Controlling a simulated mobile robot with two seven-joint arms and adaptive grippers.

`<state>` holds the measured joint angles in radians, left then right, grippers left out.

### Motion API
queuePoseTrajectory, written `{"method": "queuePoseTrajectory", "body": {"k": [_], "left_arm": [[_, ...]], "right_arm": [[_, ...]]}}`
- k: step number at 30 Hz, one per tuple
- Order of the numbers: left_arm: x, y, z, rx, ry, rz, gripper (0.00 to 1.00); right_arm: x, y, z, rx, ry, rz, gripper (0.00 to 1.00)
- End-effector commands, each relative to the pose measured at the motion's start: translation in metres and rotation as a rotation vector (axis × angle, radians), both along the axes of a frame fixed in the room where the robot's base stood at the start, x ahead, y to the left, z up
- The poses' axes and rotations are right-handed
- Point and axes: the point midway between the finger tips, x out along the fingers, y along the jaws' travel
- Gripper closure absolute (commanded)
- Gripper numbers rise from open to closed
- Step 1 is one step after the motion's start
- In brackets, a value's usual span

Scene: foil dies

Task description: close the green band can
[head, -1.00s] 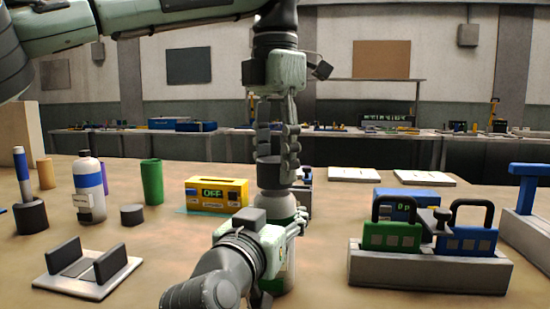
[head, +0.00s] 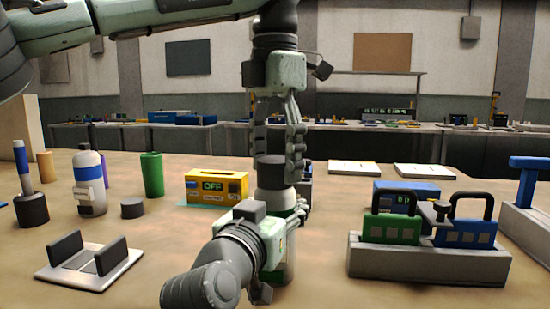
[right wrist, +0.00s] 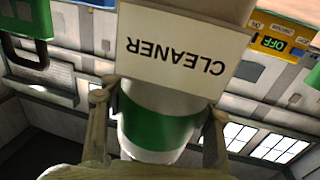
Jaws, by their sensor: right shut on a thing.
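The green band can (head: 272,200) stands upright in the middle of the table, partly hidden by my right arm in the head view. In the right wrist view the white can (right wrist: 160,97) shows its green band and a CLEANER label. My right gripper (right wrist: 160,117) is shut on it, with a finger on each side. A dark round cap (head: 270,172) sits at the top of the can; whether it is fully seated cannot be told.
A yellow OFF box (head: 217,187), a green cylinder (head: 152,175) and a white bottle (head: 89,182) stand left. A grey holder (head: 430,260) with green and blue padlock-shaped blocks stands right. A plate with two dark uprights (head: 88,265) lies front left.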

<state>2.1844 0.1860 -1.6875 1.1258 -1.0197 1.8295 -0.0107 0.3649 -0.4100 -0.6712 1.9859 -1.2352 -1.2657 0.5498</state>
Motion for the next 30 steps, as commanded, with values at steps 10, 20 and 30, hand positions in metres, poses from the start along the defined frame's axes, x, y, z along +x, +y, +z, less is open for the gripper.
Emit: {"method": "queuePoseTrajectory", "body": {"k": [10,20,30], "left_arm": [[0.000,0.000,0.002,0.001,-0.001,0.000,0.29],[0.000,-0.002,0.059,-0.002,-0.004,0.002,0.29],[0.000,-0.001,0.102,0.012,0.013,0.003,0.29]], "right_arm": [[0.000,0.000,0.000,0.000,0.000,0.000,1.00],[0.000,0.000,0.000,0.000,0.000,0.001,1.00],[0.000,0.000,0.000,0.000,-0.001,0.000,1.00]]}}
